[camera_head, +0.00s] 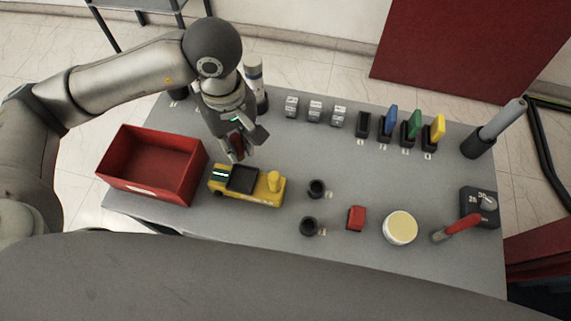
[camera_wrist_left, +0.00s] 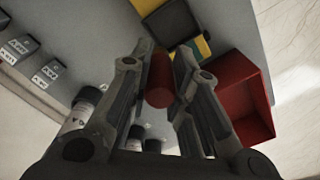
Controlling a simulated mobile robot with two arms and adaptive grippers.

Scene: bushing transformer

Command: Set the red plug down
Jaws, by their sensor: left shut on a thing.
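The red plug (camera_wrist_left: 159,82) is between the fingers of my left gripper (camera_wrist_left: 160,75) in the left wrist view. The gripper is shut on it. In the head view the left gripper (camera_head: 241,143) is above the far left part of the table, just behind the yellow vehicle-shaped tester (camera_head: 262,196). The red plug (camera_head: 236,147) shows there only partly, with the fingers covering the rest. Whether its lower end touches the table cannot be told. My right gripper is not in view.
A red open bin (camera_head: 190,178) stands left of the tester. Two black cups (camera_head: 316,188), a red block (camera_head: 356,218) and a round cream-topped container (camera_head: 400,227) are to the right. Small blocks and coloured cards in black holders line the back. The table's middle (camera_head: 370,170) is clear.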

